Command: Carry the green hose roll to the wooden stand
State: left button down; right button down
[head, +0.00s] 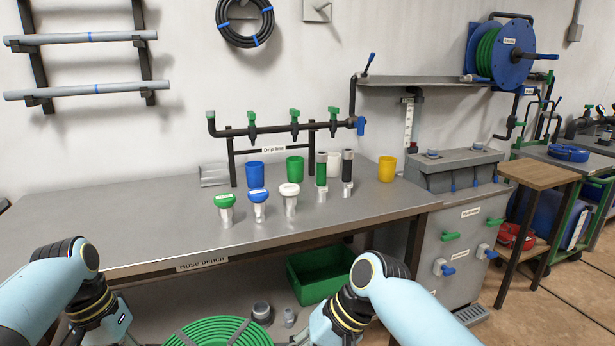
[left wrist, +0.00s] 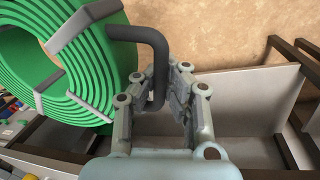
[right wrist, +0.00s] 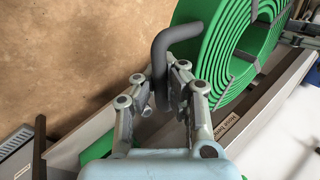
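The green hose roll (head: 220,333) is at the bottom of the head view, in front of the bench and cut off by the frame edge. It fills the upper left of the left wrist view (left wrist: 85,62) and the upper right of the right wrist view (right wrist: 232,45), with grey straps and bent dark handles. My left gripper (left wrist: 160,92) is closed around one handle; my right gripper (right wrist: 163,92) is closed around the other. Both grippers are out of sight in the head view. The wooden stand (head: 540,174), a small table with dark legs, is at the right, its top bare.
The hose bench (head: 150,235) is ahead, with coloured cups, capped fittings and a drip line. A green bin (head: 308,275) is under it. A grey cabinet (head: 462,255) with projecting taps is between bench and stand. Open floor (head: 540,305) lies at the lower right.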

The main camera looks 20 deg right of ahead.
aim_at(533, 170)
jog(key=z, duration=2.75)
jog(key=i+j+z, duration=0.1)
jog(key=i+j, duration=0.25)
jog(key=i, duration=0.2)
jog(key=i+j+z, duration=0.15)
jog(key=i+j, duration=0.35)
jog(key=i, duration=0.55)
jog(key=i+j, duration=0.15)
jog(key=i, duration=0.55)
jog(key=i+l+u, duration=0.15)
jog(key=i, duration=1.05)
jog(key=i+u, duration=0.55)
jog(key=u, duration=1.4)
jog(key=i, duration=0.85)
